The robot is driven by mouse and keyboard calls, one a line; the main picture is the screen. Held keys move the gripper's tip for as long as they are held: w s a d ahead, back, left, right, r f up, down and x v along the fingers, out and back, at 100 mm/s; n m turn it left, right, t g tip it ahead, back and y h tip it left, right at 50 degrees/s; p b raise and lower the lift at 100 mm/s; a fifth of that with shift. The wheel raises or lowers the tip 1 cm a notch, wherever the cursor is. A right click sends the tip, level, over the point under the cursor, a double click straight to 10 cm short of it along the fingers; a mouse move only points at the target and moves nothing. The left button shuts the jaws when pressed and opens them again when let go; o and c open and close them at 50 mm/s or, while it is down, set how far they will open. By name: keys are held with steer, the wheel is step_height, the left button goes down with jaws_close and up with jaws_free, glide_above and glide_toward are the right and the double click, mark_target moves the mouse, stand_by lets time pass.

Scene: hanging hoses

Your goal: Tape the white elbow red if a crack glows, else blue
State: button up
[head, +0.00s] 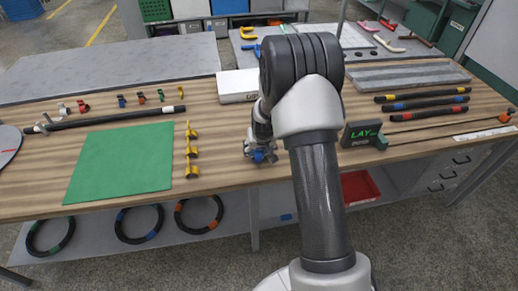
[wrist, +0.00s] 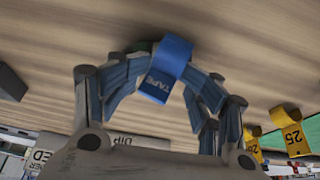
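My gripper (head: 260,153) is low over the wooden table, right of the yellow pieces. In the wrist view my gripper (wrist: 162,75) has its fingers closed in from both sides on a blue tape piece (wrist: 165,70) marked TAPE. The blue tape also shows in the head view (head: 259,156). A white elbow-like piece (head: 389,46) lies on the grey surface at the back right, among other coloured bent pieces. It is too small to tell whether any crack glows. I cannot make out a red tape for certain.
A green mat (head: 122,162) lies at left, with a black hose (head: 115,117) behind it. Yellow pieces (head: 191,151) marked 25 stand beside it. A small display (head: 362,134) reading LAY stands right of my arm. Banded hoses (head: 425,103) lie farther right. A red bin (head: 360,187) sits below.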

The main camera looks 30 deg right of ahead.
steer(key=shift+s+a+f, duration=0.25)
steer(key=shift+s+f, duration=0.1)
steer(key=shift+s, duration=0.1)
steer(key=w+d+v, duration=0.1)
steer(key=v, duration=1.1)
steer(key=shift+a+r, duration=0.3)
steer(key=shift+s, duration=0.1)
steer(key=shift+c, duration=0.2)
